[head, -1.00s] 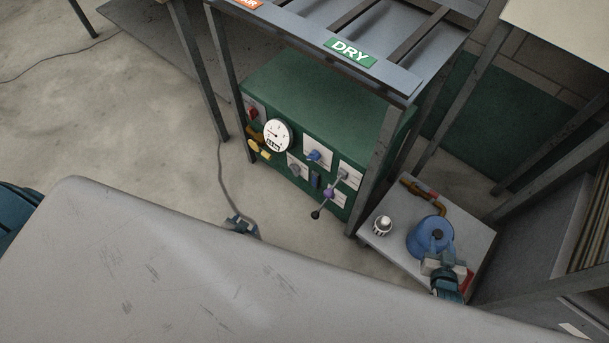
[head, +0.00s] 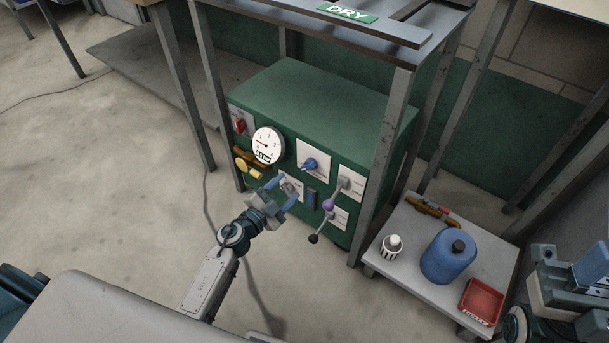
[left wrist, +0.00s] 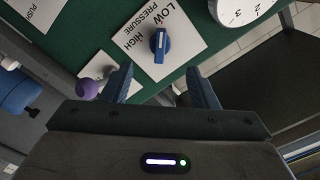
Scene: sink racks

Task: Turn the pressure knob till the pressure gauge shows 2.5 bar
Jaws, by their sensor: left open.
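The pressure knob (head: 310,165) is blue and sits on a white plate on the front of a green cabinet. In the left wrist view the knob (left wrist: 159,42) has a white pointer mark and lies between LOW and HIGH lettering. The round white pressure gauge (head: 267,144) is left of it; its needle points left, and its small readout is too blurred to read. My left gripper (head: 281,190) is open and empty in front of the panel, below the knob in the head view. In the wrist view its fingertips (left wrist: 162,78) are apart, short of the knob. My right gripper (head: 572,268) is at the right edge.
A lever with a purple ball (head: 328,205) sticks out right of my left gripper. A yellow valve handle (head: 250,169) is below the gauge. A side table (head: 400,263) holds a blue canister (head: 448,257) and a red tray (head: 481,302). Rack posts flank the cabinet.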

